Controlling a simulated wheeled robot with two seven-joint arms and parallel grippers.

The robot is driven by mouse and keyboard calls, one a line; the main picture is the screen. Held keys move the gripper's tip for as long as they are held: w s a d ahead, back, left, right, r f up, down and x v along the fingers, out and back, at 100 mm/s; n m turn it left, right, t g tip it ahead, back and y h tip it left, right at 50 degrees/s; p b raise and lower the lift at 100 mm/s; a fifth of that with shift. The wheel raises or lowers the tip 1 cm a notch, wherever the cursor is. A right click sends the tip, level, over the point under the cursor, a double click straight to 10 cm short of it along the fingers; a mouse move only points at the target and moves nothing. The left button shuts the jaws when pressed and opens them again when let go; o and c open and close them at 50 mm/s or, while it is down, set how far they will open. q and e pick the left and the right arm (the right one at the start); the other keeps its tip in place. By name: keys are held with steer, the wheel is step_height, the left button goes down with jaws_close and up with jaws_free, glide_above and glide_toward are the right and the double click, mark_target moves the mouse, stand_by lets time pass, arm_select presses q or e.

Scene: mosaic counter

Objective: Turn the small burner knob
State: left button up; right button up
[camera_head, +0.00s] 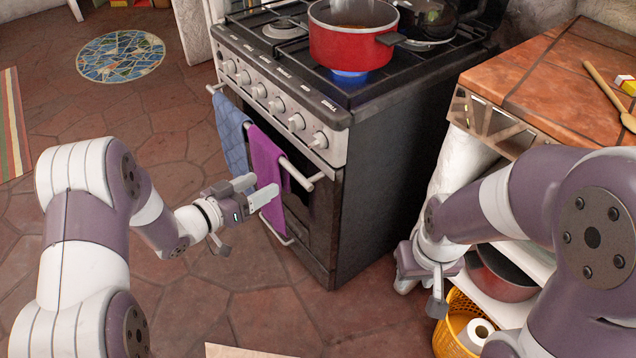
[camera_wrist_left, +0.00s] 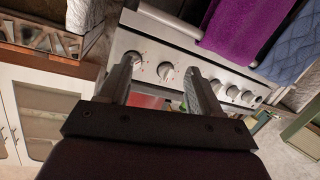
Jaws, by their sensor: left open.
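The stove's front panel (camera_head: 270,88) carries a row of several silver knobs; I cannot tell which one is for the small burner. The nearest knob (camera_head: 319,140) is at the panel's right end, with another knob (camera_head: 297,122) beside it. My left gripper (camera_head: 254,191) is open and empty, in front of the oven door and below the knobs, apart from them. In the left wrist view its fingers (camera_wrist_left: 160,88) are spread, with one knob (camera_wrist_left: 166,72) seen between them and another knob (camera_wrist_left: 132,58) by the left finger. My right gripper (camera_head: 408,264) hangs low right of the stove; its fingers are unclear.
A purple towel (camera_head: 266,165) and a blue towel (camera_head: 231,135) hang on the oven handle (camera_head: 300,177) close to my left gripper. A red pot (camera_head: 345,45) sits over a lit blue flame. A tiled counter (camera_head: 550,75) and a yellow basket (camera_head: 447,340) are at right.

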mark_target(316, 146)
arm_select(q)
step_height(316, 146, up, 4)
steer(key=d+h, duration=0.2)
steer(key=h, duration=0.1)
steer(key=b+x, duration=0.3)
steer(key=x, duration=0.8)
steer(key=shift+s+d+f, duration=0.1)
steer(key=shift+d+f, duration=0.05)
steer(key=shift+d, duration=0.15)
steer(key=shift+w+d, duration=0.25)
steer(key=c, duration=1)
